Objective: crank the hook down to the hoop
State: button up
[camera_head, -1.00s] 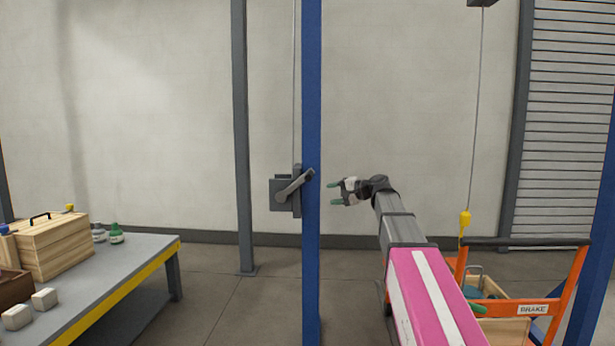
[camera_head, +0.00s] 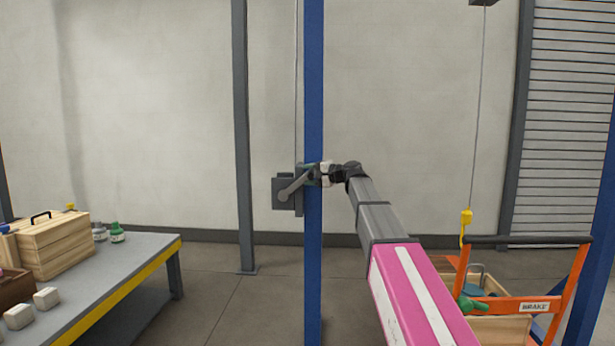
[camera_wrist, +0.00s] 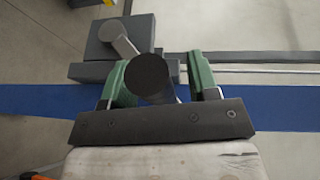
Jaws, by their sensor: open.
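The winch (camera_head: 284,193) is a grey box beside the blue post (camera_head: 313,270), with a grey crank arm (camera_head: 296,187) slanting up and right. My gripper (camera_head: 309,174) is at the upper end of the crank. In the wrist view the dark round end of the crank handle (camera_wrist: 148,74) lies between the green fingers of my gripper (camera_wrist: 160,84). The fingers are open, with a gap at the right finger. The yellow hook (camera_head: 466,218) hangs on a cable at the right, above the orange cart. The hoop is hard to make out; a grey loop (camera_head: 477,268) shows in the cart.
An orange cart (camera_head: 545,300) marked BRAKE stands at the lower right, holding a wooden crate (camera_head: 505,328). A workbench (camera_head: 130,262) with a wooden toolbox (camera_head: 55,250) is at the left. Floor between bench and post is clear.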

jog(key=shift+w+a, duration=0.1)
jog(key=shift+a, duration=0.35)
jog(key=shift+f, duration=0.1)
jog(key=shift+a, duration=0.1)
grip_shut()
